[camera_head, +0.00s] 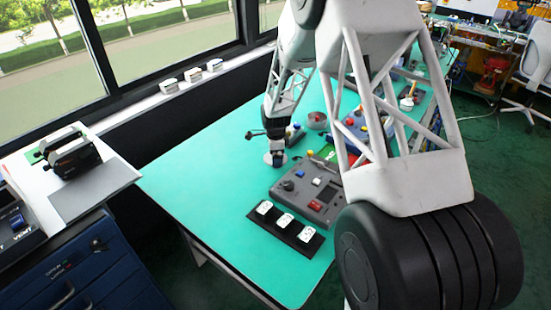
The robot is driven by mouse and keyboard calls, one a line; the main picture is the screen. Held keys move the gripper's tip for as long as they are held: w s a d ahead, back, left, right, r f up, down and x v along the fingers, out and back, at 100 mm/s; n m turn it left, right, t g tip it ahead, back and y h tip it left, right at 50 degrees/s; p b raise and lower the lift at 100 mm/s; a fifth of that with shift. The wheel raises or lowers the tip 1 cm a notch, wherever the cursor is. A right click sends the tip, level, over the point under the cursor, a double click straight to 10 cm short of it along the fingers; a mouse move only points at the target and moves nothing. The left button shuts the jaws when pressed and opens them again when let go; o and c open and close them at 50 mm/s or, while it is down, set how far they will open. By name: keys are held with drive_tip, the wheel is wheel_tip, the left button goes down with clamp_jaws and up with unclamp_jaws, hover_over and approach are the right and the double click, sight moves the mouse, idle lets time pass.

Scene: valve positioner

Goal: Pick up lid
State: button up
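A small round pale grey disc (268,159), which looks like the lid, lies on the teal table near the middle. My gripper (277,157) points down right at the disc and hides part of it. It is too small in this view to tell whether the fingers are open or closed, or whether they touch the disc.
A grey control box (318,207) and a black strip (286,229) with three white blocks sit in front of my gripper. A blue box with buttons (350,133) is at the right, partly behind my arm. The teal table (200,190) is clear at the left.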

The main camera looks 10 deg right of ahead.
drive_tip(key=shift+c, duration=0.3)
drive_tip(key=c, duration=0.8)
